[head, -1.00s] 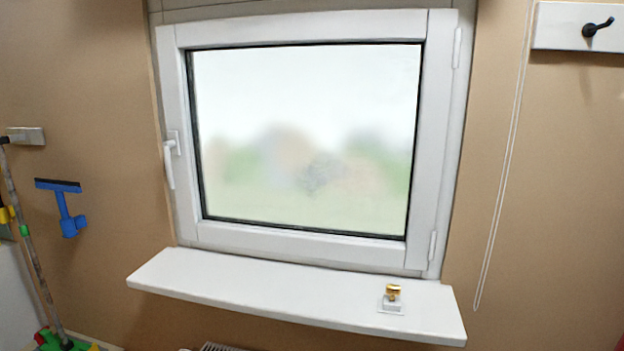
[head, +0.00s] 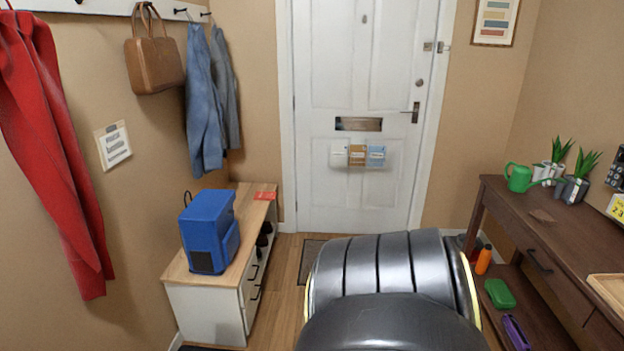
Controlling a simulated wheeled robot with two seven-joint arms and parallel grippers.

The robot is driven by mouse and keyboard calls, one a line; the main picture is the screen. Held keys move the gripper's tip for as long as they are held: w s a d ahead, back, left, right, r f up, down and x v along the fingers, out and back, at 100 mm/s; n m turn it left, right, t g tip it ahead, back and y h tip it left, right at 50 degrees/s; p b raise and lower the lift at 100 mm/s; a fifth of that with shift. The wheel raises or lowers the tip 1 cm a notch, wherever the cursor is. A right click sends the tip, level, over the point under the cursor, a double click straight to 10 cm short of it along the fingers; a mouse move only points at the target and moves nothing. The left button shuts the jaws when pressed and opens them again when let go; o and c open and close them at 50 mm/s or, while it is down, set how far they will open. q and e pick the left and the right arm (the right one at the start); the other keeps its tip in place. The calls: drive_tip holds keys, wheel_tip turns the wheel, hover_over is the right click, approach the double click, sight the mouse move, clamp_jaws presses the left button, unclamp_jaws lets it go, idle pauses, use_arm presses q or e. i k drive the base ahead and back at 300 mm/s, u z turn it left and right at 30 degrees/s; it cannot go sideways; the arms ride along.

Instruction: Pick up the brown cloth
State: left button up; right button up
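Neither of my grippers is in view.
A wooden tray (head: 608,290) lies at the table's near end. A bench (head: 205,292) with a blue box-like bag (head: 209,232) stands left. The white door (head: 370,90) is shut. My own dark body part covers the floor centre.

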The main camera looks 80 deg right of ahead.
sight(543, 217)
drive_tip(key=z, duration=3.6)
drive_tip(key=i, duration=0.8)
drive_tip(key=u, duration=0.4)
drive_tip(key=i, duration=1.65)
drive_tip(key=z, duration=1.35)
drive_tip(key=i, duration=1)
drive_tip(key=z, duration=0.9)
